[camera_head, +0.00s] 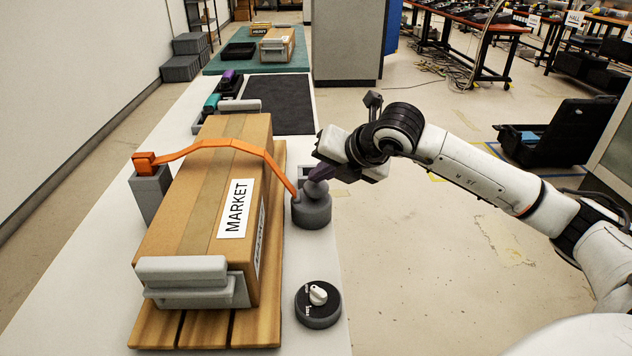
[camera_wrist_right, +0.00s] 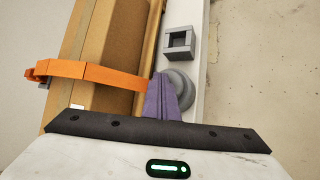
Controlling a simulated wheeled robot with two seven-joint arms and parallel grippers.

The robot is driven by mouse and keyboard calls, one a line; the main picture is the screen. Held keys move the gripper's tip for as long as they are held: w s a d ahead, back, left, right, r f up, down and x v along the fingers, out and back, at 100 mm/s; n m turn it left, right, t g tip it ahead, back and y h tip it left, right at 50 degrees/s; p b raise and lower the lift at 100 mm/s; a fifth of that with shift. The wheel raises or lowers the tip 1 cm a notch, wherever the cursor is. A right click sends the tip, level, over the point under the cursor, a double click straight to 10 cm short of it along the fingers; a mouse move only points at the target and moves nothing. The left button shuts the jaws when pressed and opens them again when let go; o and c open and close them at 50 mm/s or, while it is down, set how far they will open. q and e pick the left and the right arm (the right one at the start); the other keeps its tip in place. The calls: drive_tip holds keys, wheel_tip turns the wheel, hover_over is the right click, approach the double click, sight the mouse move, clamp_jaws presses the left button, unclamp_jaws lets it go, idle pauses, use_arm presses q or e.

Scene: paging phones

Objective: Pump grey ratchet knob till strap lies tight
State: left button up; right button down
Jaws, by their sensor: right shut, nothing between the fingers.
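The grey ratchet knob (camera_head: 317,189) sits on a round dark grey base (camera_head: 311,212) at the right side of the box. The orange strap (camera_head: 230,145) runs from an orange block on a grey post (camera_head: 150,190), across the cardboard box (camera_head: 195,205), down to the knob's base. It bows in an arch and looks loose over the box. My right gripper (camera_head: 321,177) is shut and empty, its purple fingertips at the top of the knob. In the right wrist view the fingers (camera_wrist_right: 168,98) partly hide the knob (camera_wrist_right: 182,86); contact is unclear. My left gripper is out of view.
The box, labelled MARKET, rests on a wooden pallet (camera_head: 160,330) between grey clamps (camera_head: 185,270). A black dial with a white knob (camera_head: 318,295) stands in front of the ratchet. A grey square holder (camera_wrist_right: 180,42) sits beyond it. A dark mat (camera_head: 280,105) lies behind.

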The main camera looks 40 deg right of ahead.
sight(320, 187)
drive_tip(key=shift+f+b, duration=0.45)
drive_tip(key=shift+f, duration=0.15)
idle(0.5)
drive_tip(key=shift+r+p, duration=0.9)
drive_tip(key=shift+r, duration=0.7)
drive_tip(key=shift+r, duration=0.1)
drive_tip(key=shift+r+p, duration=1.35)
drive_tip(key=shift+r, duration=1.05)
drive_tip(key=shift+r, duration=0.1)
